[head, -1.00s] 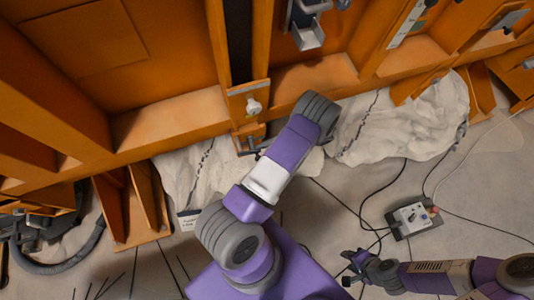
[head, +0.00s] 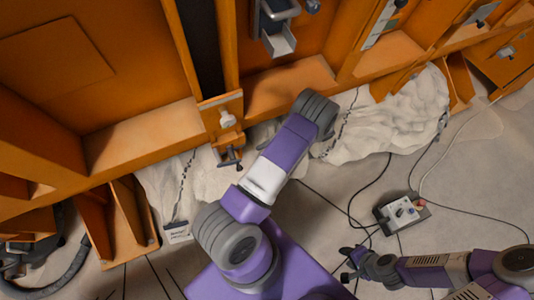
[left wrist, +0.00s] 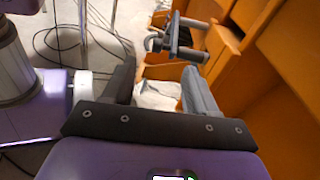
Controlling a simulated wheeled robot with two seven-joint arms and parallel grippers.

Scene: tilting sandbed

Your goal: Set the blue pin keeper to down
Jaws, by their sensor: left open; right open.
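A blue pin keeper does not stand out clearly in either view. On the orange frame, the head view shows a bracket with a pale knob (head: 228,119) and a dark T-shaped clamp (head: 230,158) below it. The left wrist view shows a grey fixture with bars and a hook (left wrist: 178,42), ahead of and above my fingers. My left gripper (left wrist: 158,88) is open and apart from that fixture, with nothing between its fingers. My right gripper (head: 353,263) is open and empty, low over the floor at the right.
The orange frame (head: 150,130) with deep ribs spans the top. A grey bracket (head: 278,40) hangs on it. Pale sand or cloth heaps (head: 390,125) lie along its foot. A control box (head: 402,212) with cables sits on the floor. A dark hose (head: 60,275) lies lower left.

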